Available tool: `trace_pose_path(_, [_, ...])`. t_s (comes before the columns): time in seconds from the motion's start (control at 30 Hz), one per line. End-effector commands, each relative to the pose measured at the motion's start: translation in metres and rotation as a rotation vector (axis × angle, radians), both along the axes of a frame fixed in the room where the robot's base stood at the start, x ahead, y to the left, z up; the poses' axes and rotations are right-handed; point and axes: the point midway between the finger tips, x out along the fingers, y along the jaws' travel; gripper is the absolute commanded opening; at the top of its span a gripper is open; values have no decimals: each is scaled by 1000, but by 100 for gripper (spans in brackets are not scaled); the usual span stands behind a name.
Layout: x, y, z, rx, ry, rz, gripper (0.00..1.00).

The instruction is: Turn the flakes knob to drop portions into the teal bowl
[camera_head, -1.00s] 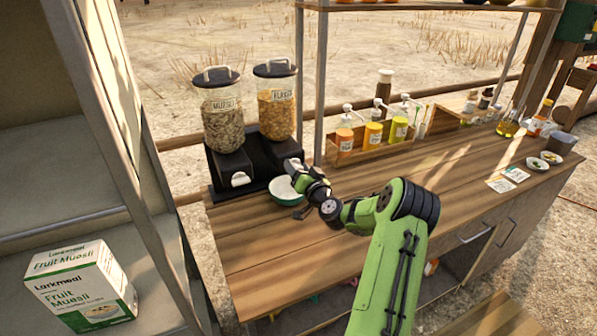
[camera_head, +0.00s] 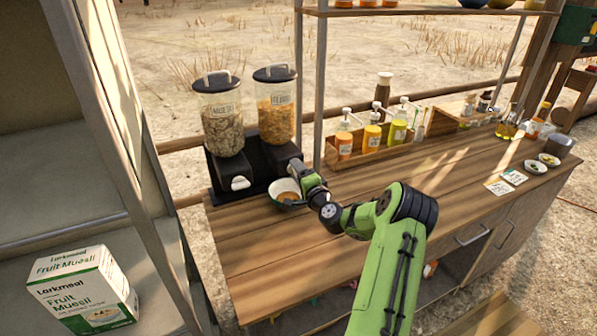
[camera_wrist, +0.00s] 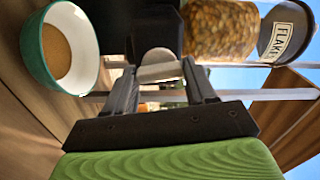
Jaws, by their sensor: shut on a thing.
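The flakes dispenser (camera_head: 277,112) is the right one of two clear canisters with black lids, and its label shows in the wrist view (camera_wrist: 283,40). Its pale knob (camera_wrist: 158,62) sits between the fingertips of my gripper (camera_wrist: 160,72), which is shut on it. In the head view my gripper (camera_head: 300,172) is at the front of the flakes dispenser and hides the knob. The teal bowl (camera_wrist: 52,78), white inside, stands below the flakes dispenser beside my gripper and holds a brown-orange layer of flakes. It also shows in the head view (camera_head: 275,189), partly hidden by my gripper.
The muesli dispenser (camera_head: 222,118) stands to the left on the same black base. A wooden caddy (camera_head: 375,152) with pump bottles is to the right. Cards (camera_head: 499,187) and small bowls lie farther right. A Fruit Muesli box (camera_head: 80,290) is on the left shelf. The counter's middle is clear.

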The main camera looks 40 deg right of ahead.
Motion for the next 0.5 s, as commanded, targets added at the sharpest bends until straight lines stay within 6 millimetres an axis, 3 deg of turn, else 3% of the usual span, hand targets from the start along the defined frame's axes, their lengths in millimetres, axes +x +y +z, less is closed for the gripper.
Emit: trace_pose_path(0.5, [0, 0, -2, 160, -44, 0, 25])
